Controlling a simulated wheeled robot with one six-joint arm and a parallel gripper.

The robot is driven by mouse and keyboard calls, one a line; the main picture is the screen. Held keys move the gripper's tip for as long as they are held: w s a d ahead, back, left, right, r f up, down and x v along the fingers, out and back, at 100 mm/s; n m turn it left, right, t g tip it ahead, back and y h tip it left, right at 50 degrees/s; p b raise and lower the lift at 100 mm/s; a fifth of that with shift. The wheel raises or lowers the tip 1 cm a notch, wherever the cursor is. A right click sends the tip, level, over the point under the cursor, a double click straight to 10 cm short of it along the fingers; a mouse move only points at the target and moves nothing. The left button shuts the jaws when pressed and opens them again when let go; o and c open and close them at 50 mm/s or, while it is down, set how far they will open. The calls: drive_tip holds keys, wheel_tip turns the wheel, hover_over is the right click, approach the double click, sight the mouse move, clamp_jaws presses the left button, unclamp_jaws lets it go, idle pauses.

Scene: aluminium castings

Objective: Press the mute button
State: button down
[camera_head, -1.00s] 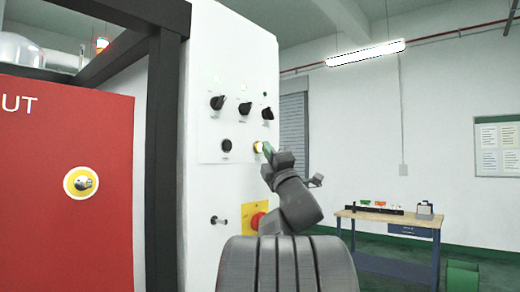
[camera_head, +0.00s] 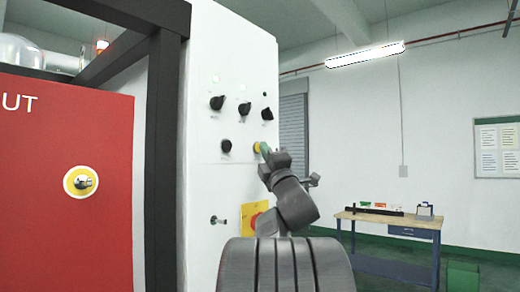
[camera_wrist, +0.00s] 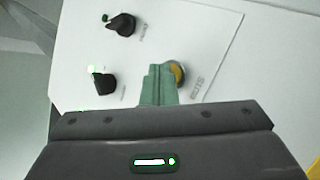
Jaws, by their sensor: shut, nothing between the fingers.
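A yellow-ringed button (camera_head: 257,147) sits at the lower right of the white control panel (camera_head: 205,135); I take it as the mute button, though its label is too blurred to read. It also shows in the wrist view (camera_wrist: 179,73), with its left part hidden behind my fingertips. My gripper (camera_head: 265,150) is shut and empty, its green fingertips right at the button. The fingertips (camera_wrist: 160,72) overlap the button's left side in the wrist view. I cannot tell whether they touch or press it.
Several black knobs (camera_head: 217,103) are above, and a black button (camera_head: 227,146) is left. Below are a yellow plate (camera_head: 250,213), mostly behind my arm, and a protruding latch (camera_head: 218,220). A red machine door (camera_head: 60,200) is left; a workbench (camera_head: 395,217) stands far right.

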drive_tip(key=shift+s+d+b, duration=0.4)
drive_tip(key=shift+s+d, duration=0.1)
drive_tip(key=shift+d, duration=0.1)
drive_tip(key=shift+d, duration=0.1)
drive_tip(key=s+d, duration=0.1)
drive_tip(key=d, duration=0.1)
drive_tip(key=s+d+b, duration=0.1)
drive_tip(key=s+d, duration=0.1)
idle(0.5)
drive_tip(key=shift+a, duration=0.1)
idle(0.4)
